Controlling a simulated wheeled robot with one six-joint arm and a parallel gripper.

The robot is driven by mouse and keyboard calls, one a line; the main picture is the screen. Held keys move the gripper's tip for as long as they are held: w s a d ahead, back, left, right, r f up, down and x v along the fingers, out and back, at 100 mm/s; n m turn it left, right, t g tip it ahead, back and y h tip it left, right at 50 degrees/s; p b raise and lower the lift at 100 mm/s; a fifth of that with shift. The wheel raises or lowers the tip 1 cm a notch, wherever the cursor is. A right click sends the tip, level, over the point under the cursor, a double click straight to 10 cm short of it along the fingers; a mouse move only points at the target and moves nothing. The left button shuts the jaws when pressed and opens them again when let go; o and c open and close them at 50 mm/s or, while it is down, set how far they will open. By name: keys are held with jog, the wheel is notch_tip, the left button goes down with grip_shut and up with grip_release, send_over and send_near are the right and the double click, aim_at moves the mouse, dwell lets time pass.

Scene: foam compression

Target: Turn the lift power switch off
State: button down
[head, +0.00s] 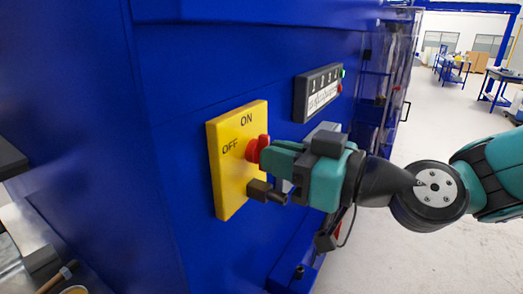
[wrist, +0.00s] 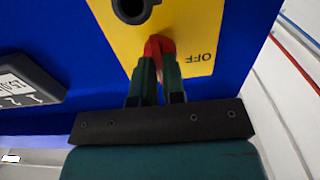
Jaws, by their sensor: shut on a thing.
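The lift power switch is a yellow plate (head: 229,188) marked ON and OFF on the blue machine wall, with a red knob (head: 252,150). The plate also shows in the wrist view (wrist: 195,25), with the OFF label to the right of the knob. My gripper (head: 266,155) is at the plate, its fingers shut on the red knob. In the wrist view my gripper (wrist: 157,60) has both green fingers around the knob's handle (wrist: 157,43). The fingers hide part of the knob, so its exact setting is hard to tell.
A dark control panel (head: 318,92) with a display and green and red buttons sits right of the plate. A black round part (wrist: 133,8) shows on the plate in the wrist view. Open floor (head: 440,110) lies to the right.

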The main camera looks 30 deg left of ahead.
jog(key=shift+f+b, duration=0.1)
jog(key=shift+b, duration=0.6)
jog(key=shift+n+b, duration=2.2)
jog(key=shift+b, duration=1.3)
jog(key=shift+n+b, duration=0.8)
jog(key=shift+b, duration=0.55)
jog(key=shift+b, duration=0.6)
jog(key=shift+n+b, duration=1.6)
jog(key=shift+b, duration=1)
jog(key=shift+n+b, duration=1)
jog(key=shift+b, duration=0.75)
jog(key=shift+n+b, duration=0.3)
jog(key=shift+b, duration=0.15)
